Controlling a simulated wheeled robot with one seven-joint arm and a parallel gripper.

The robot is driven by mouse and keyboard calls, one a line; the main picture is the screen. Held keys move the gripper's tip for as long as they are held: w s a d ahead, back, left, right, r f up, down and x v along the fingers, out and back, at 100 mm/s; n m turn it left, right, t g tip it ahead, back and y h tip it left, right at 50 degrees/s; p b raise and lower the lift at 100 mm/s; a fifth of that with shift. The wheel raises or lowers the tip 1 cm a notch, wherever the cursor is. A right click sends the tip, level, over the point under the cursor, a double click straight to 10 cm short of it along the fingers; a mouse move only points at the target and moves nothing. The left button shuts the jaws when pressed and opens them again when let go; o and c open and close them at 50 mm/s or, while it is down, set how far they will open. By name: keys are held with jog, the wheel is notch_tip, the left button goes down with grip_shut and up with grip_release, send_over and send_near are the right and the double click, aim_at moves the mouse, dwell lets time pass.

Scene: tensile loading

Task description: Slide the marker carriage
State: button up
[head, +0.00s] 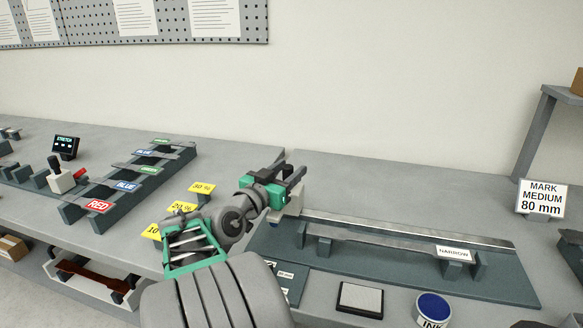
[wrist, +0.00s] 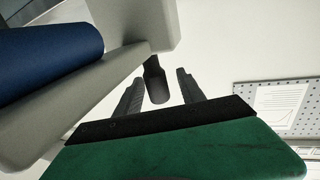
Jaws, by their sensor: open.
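The marker carriage (head: 294,204) is a pale block at the left end of a long metal rail (head: 410,230), mostly hidden behind my gripper in the head view. My gripper (head: 290,168) is over it with its fingers open. In the wrist view a dark round peg (wrist: 156,84) on a pale body (wrist: 75,95) shows between the two spread fingers of my gripper (wrist: 160,76). I cannot tell whether either finger touches the peg. A blue cylinder (wrist: 50,58) shows beside the pale body.
A grey specimen labelled NARROW (head: 455,252) lies on supports before the rail. An ink pad (head: 360,299) and a blue ink tin (head: 433,308) stand in front. A sign (head: 542,199) reads "MARK MEDIUM 80 mm". The bench behind the rail is clear.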

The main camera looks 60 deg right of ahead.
jog(key=shift+d, duration=1.2)
jog(key=shift+s, duration=0.1)
grip_shut()
dwell(0.4)
